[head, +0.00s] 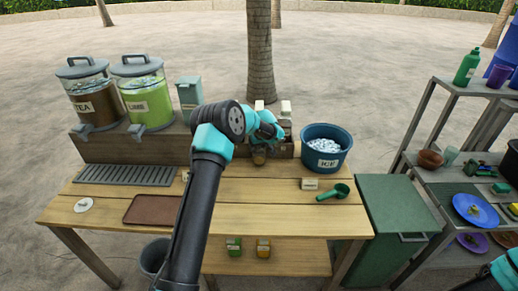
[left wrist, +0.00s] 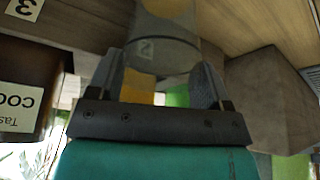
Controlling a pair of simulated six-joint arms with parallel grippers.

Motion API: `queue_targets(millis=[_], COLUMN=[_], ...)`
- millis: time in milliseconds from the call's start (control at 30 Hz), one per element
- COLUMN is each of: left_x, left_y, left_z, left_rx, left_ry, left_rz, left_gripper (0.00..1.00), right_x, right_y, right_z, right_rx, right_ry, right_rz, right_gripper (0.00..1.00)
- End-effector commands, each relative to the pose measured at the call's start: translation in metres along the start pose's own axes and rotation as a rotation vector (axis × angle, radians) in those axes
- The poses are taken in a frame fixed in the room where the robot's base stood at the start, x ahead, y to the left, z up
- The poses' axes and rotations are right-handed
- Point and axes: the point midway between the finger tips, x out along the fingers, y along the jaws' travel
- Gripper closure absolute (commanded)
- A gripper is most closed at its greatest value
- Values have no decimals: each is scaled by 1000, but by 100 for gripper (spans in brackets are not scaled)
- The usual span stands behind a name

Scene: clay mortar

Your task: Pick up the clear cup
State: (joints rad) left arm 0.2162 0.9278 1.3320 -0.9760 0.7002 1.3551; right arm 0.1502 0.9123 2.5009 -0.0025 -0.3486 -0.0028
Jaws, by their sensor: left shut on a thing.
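My left gripper (head: 262,140) is at the back of the wooden table, in front of the low wooden riser. In the left wrist view the fingers of my left gripper (left wrist: 158,85) are closed on both sides of a greyish, partly see-through cup-like thing (left wrist: 163,45) with an orange-yellow patch and a "2" mark. Its lower part shows as a brownish shape (head: 259,156) in the head view; whether it touches the table, I cannot tell. My right gripper is out of view.
Tea (head: 88,98) and green lime (head: 145,97) dispensers stand at the back left. A blue ice bucket (head: 323,152) is just right of my gripper. A green scoop (head: 334,192) lies near the right edge. A brown tray (head: 152,209) is front left; the table's middle is clear.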

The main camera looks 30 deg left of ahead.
Motion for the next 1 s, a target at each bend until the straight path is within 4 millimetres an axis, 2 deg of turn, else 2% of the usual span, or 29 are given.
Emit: queue_targets(millis=[233, 367, 567, 1000], left_x=[-27, -30, -42, -79], left_y=[0, -4, -13, -42], left_z=[-12, -1, 20, 90], left_rx=[-1, 2, 2, 2], left_ry=[3, -1, -1, -1], left_rz=[2, 0, 0, 0], left_gripper=[69, 69, 69, 69], right_x=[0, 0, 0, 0], right_y=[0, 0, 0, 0], right_z=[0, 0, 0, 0], right_rx=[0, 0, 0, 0], right_ry=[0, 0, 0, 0], right_rz=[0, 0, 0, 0], right_gripper=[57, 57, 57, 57])
